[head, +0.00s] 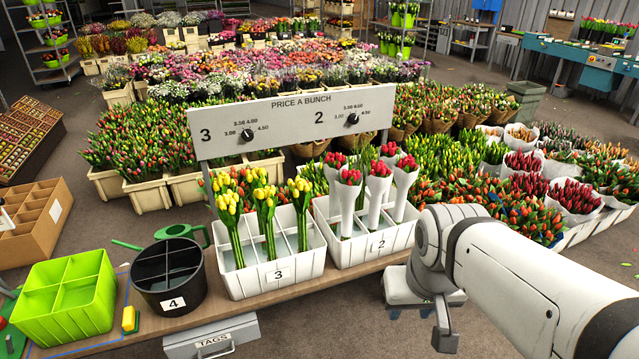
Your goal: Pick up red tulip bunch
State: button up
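Several red tulip bunches (350,178) stand upright in the white crate marked 2 (372,246). Those in front are wrapped in white paper cones; more red heads show behind them. Two other wrapped bunches are the middle one (379,170) and the right one (406,164). My arm comes in from the lower right, to the right of this crate, and bends downward beside it. My gripper's fingers do not show, and no bunch is seen held.
The crate marked 3 (279,270), left of crate 2, holds yellow tulips (265,197). A price board (290,119) stands behind both crates. A black divided bucket (168,277), a green divided bin (63,299) and a green watering can (181,232) are farther left.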

aim_at(349, 182)
jog(key=i, duration=1)
jog(key=u, duration=0.05)
